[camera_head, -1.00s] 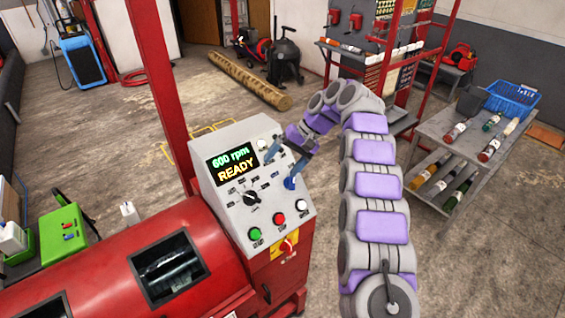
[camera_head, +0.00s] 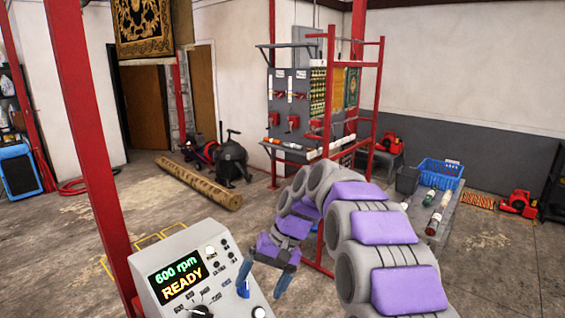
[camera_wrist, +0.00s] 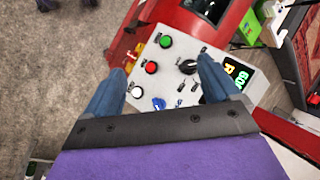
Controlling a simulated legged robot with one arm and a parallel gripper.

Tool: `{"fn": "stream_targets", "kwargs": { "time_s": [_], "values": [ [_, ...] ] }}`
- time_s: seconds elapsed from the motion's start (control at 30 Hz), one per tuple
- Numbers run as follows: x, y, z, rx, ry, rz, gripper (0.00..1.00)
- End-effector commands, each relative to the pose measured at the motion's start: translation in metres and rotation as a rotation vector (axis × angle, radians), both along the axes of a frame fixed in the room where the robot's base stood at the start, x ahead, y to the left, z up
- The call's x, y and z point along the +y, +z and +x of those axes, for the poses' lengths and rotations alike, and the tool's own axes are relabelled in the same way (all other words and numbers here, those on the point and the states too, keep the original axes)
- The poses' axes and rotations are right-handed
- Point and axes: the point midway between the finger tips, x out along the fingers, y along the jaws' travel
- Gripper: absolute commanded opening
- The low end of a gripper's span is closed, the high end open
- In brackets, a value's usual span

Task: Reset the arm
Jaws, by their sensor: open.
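My gripper (camera_head: 263,281) is open and empty, with its two blue fingers apart, beside and above the right part of the control panel (camera_head: 160,262) in the head view. The panel's screen reads "600 rpm READY". No contact between fingers and panel is visible. My arm bends in from the lower right.
A red post (camera_head: 92,150) rises beside the panel. A red-framed rack (camera_head: 327,130) stands behind my arm. A table with a blue crate (camera_head: 440,173) and bottles is at the right. A rolled rug (camera_head: 200,184) lies on the floor.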

Motion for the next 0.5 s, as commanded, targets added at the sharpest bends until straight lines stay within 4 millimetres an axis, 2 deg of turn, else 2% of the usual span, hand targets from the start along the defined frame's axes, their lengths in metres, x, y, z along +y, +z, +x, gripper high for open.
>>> {"fn": "stream_targets", "kwargs": {
  "time_s": [0.03,0.27,0.5],
  "values": [
    [-0.009,0.002,-0.015,0.001,-0.007,-0.018,0.89],
    [-0.045,0.004,-0.075,-0.010,-0.031,-0.103,0.89],
    [-0.084,-0.006,-0.147,-0.020,-0.049,-0.200,0.89]
  ]
}}
